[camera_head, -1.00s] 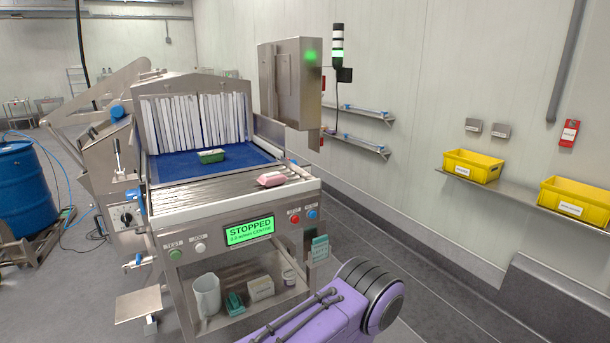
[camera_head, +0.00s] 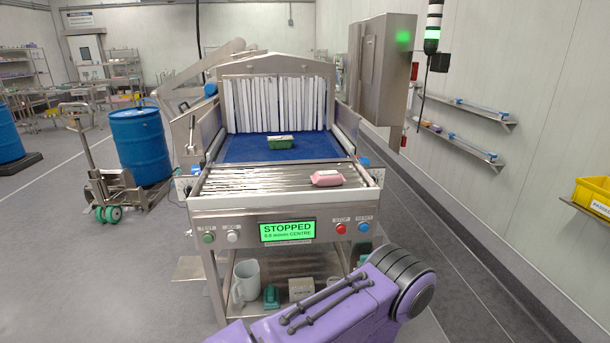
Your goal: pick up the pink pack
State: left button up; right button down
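The pink pack (camera_head: 327,178) lies on the metal rollers (camera_head: 240,180) at the front of the conveyor, right of the middle. A green pack (camera_head: 281,142) with a pale top sits further back on the blue belt (camera_head: 243,148), before the white strip curtain. A purple arm link of mine crosses the bottom of the view, in front of the machine's lower shelf. Neither of my grippers shows, and nothing touches the pink pack.
The control panel display (camera_head: 287,230) reads STOPPED. Below, a shelf holds a white jug (camera_head: 245,282) and small items. A steel cabinet (camera_head: 382,68) stands at the right of the tunnel. A blue drum (camera_head: 140,145) and pallet truck stand left. Floor is clear at front left.

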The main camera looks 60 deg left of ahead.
aim_at(329, 178)
jog(key=u, duration=0.8)
jog(key=i, duration=0.7)
jog(key=u, duration=0.8)
